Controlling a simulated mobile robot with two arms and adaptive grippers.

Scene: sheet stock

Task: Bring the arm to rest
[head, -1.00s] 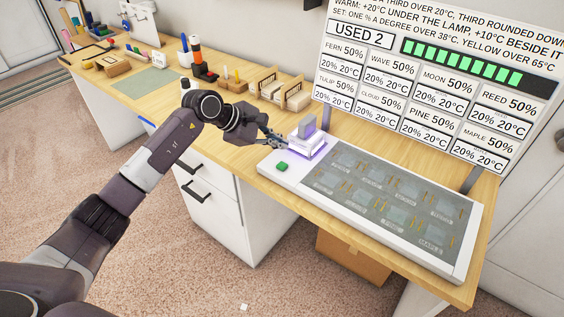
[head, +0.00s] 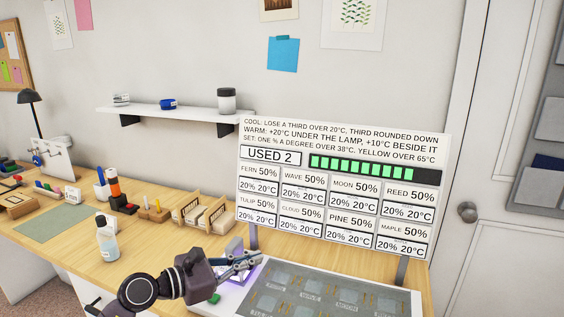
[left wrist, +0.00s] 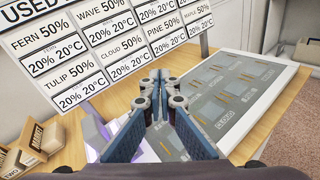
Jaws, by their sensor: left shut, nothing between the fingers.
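My left gripper (head: 238,264) is shut and empty in the head view, over the left end of the white-framed tray (head: 232,302) with the grey panel. The gripper partly hides the small grey and white lamp-like device there, which shows a violet glow. In the left wrist view my left gripper (left wrist: 158,80) has its blue-grey fingers close together. Behind them lies the grey panel (left wrist: 245,92) with several labelled squares. My right gripper is not in view.
A sign board (head: 345,135) reads USED 2 and lists several names at 50%, 20% 20°C. A bottle (head: 107,240), a wooden rack (head: 190,212) and a green mat (head: 50,224) are on the desk to the left. A shelf (head: 175,113) hangs above.

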